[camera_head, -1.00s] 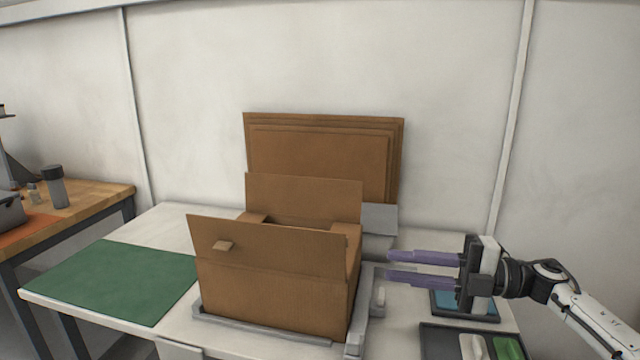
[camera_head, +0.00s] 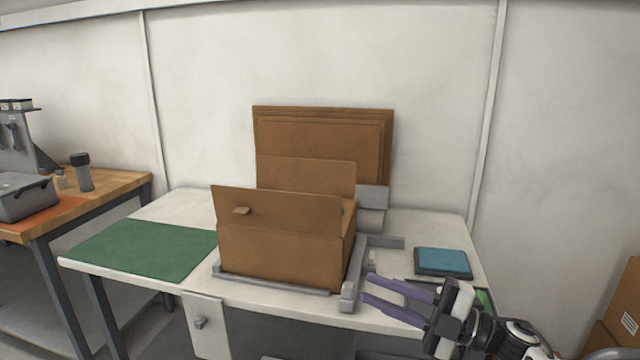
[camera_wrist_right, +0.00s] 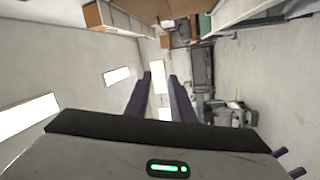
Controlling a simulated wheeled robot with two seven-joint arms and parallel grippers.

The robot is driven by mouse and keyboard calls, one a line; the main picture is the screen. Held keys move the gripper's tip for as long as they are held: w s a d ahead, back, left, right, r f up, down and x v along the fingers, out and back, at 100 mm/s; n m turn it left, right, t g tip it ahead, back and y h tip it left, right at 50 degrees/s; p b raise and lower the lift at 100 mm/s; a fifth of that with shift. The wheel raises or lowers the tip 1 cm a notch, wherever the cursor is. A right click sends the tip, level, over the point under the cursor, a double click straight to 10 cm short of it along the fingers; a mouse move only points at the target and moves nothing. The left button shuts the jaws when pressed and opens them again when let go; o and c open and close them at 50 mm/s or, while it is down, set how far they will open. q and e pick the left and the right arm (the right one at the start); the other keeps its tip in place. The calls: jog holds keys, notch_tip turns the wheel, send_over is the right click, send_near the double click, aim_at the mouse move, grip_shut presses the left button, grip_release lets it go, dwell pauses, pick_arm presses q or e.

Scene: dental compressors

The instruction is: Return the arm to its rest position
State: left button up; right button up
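My right gripper (camera_head: 386,299) is at the lower right of the head view, in front of the table's (camera_head: 270,297) right part. Its two purple fingers are apart, with nothing between them. In the right wrist view the fingers (camera_wrist_right: 160,92) also stand apart, with only the distant room between them. My left arm and gripper are not in view.
An open cardboard box (camera_head: 283,243) stands in a grey frame (camera_head: 349,296) on the table. Flat cardboard sheets (camera_head: 325,130) lean behind it. A blue-topped tray (camera_head: 443,262) lies at the right, a green mat (camera_head: 142,249) at the left. A wooden bench (camera_head: 111,184) stands far left.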

jog(key=s+f+m+t+h, duration=0.4)
jog(key=s+f+m+h, duration=0.1)
jog(key=f+m, duration=0.45)
jog(key=s+f+m+t+h, duration=0.45)
jog(key=f+m, duration=0.35)
jog(key=f, duration=0.2)
jog(key=s+d+f+m+g+h, duration=0.2)
jog(key=s+f, duration=0.5)
jog(key=s, duration=0.4)
jog(key=s+d+f+m+g+h, duration=0.3)
jog(key=s+f, duration=0.5)
jog(key=s, duration=0.3)
jog(key=m+g+h, duration=0.1)
jog(key=m+g, duration=0.1)
jog(key=m, duration=0.1)
jog(key=shift+d+g, duration=0.3)
jog(key=shift+g, duration=0.05)
jog(key=shift+f+h, duration=0.1)
jog(key=shift+h, duration=0.15)
